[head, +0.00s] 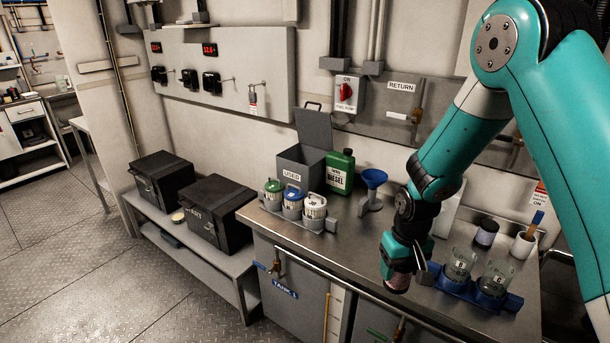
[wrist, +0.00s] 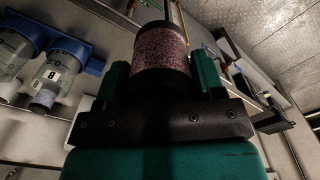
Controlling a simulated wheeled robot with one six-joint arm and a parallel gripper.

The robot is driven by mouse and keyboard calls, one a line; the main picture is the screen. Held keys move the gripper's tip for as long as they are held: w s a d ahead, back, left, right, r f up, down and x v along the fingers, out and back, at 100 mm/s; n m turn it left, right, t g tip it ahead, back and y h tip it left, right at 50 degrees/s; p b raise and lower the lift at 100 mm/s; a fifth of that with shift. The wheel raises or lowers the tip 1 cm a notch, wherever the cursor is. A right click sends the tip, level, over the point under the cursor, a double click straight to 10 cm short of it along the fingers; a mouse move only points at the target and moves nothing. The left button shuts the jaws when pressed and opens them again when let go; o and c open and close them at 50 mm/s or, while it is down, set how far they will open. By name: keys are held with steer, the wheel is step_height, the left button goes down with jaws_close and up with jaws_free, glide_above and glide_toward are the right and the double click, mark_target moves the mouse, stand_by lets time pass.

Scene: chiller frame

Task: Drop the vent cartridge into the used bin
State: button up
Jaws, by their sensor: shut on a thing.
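My gripper (head: 396,270) is shut on the vent cartridge (head: 398,284), a short cylinder with a speckled pink body and dark ends. In the wrist view the cartridge (wrist: 161,48) sits between the two green fingers. In the head view the gripper points down near the counter's front edge, left of the blue jar holder, and mostly hides the cartridge. The used bin (head: 292,169) is a grey box labelled USED at the back left of the counter. Its lid (head: 314,127) stands open. The gripper is well to the right of the bin and nearer the front.
A rack of lidded jars (head: 292,205) stands in front of the bin. A green diesel can (head: 340,172) and a blue funnel (head: 373,184) stand right of it. Clear jars in a blue holder (head: 468,291) are right of my gripper. The counter's middle is clear.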

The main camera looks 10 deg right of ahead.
steer(key=s+f+b, duration=0.1)
steer(key=s+f, duration=0.3)
steer(key=f, duration=0.2)
steer(key=shift+f, duration=0.2)
steer(key=shift+s+f, duration=0.1)
